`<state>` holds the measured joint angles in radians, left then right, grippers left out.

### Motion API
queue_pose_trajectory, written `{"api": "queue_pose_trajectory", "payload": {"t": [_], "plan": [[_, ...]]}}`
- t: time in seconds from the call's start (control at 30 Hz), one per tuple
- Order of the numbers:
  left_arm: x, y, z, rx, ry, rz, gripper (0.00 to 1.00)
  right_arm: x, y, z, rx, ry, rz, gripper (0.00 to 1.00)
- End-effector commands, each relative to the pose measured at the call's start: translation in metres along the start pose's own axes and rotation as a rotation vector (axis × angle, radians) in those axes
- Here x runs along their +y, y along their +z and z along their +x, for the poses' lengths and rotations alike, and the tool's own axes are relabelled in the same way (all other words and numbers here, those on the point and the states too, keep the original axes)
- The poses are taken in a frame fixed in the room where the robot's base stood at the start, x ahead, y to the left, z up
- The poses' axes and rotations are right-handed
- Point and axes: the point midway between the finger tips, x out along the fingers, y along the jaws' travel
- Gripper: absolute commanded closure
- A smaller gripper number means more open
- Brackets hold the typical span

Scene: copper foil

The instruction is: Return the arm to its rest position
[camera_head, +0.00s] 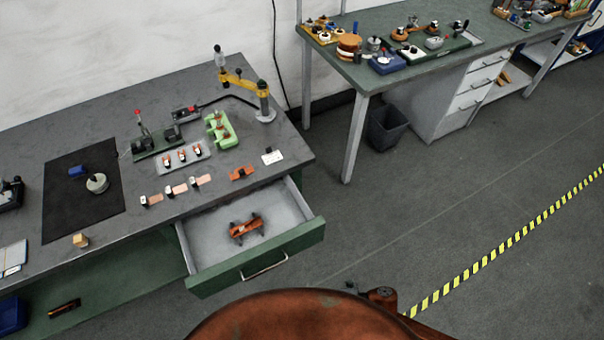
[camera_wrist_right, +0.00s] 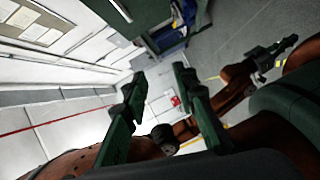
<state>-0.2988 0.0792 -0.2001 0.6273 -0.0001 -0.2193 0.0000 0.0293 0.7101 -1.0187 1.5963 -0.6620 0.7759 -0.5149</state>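My right gripper (camera_wrist_right: 160,82) shows in the right wrist view with its two green fingers spread apart. Nothing is between them, and it appears clear of any surface. Copper-coloured parts of my own body lie behind and beside the fingers. In the head view only my copper-coloured body shows along the bottom edge; neither gripper can be made out there.
A workbench (camera_head: 75,120) on the left holds several tools and parts. Its drawer (camera_head: 270,262) stands open with an orange object (camera_head: 246,227) inside. A second bench (camera_head: 355,75) and a bin (camera_head: 386,127) stand at the back. The floor (camera_head: 450,180) at right is clear.

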Motion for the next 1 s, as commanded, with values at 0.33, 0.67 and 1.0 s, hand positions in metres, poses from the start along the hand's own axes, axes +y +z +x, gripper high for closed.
{"api": "queue_pose_trajectory", "payload": {"t": [0.33,0.67,1.0], "plan": [[-0.001,0.0,0.0,-0.002,-0.001,0.001,1.0,-0.035,0.082,-0.022,-0.26,0.001,0.167,0.74],[-0.001,0.009,0.0,-0.013,-0.001,-0.001,1.0,-0.144,0.19,-0.119,-0.774,0.034,0.576,0.74],[-0.001,0.007,0.0,-0.011,-0.001,0.0,1.0,-0.34,0.155,-0.257,-1.361,0.111,1.202,0.74]]}}
